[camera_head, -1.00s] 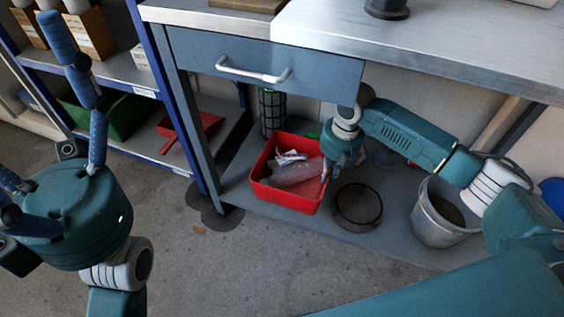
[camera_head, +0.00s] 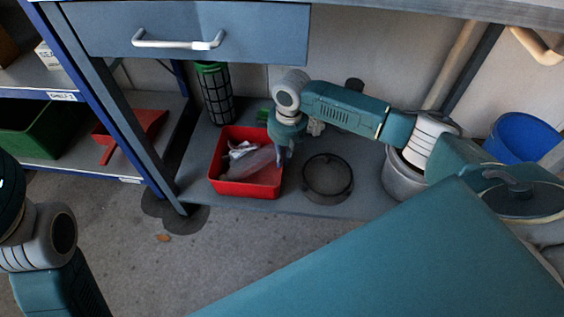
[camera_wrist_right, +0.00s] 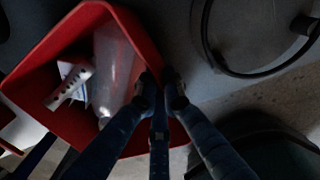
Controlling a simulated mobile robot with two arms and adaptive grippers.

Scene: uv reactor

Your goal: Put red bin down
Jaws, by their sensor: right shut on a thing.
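The red bin (camera_head: 246,188) is on the grey lower shelf (camera_head: 300,208) under the workbench in the head view, apparently resting on it. It holds a clear plastic piece and white scraps. My right gripper (camera_head: 280,160) is at the bin's right wall, shut on its rim. In the right wrist view the gripper's fingers (camera_wrist_right: 162,88) close over the rim of the red bin (camera_wrist_right: 60,40). My left gripper is outside the head view; only part of my left arm shows at the left edge.
A round dark mesh sieve (camera_head: 327,178) lies just right of the bin. A black mesh cylinder with a green top (camera_head: 214,95) stands behind it. A metal bucket (camera_head: 400,178) and a blue bucket (camera_head: 524,138) are at right. A blue drawer (camera_head: 190,35) hangs above.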

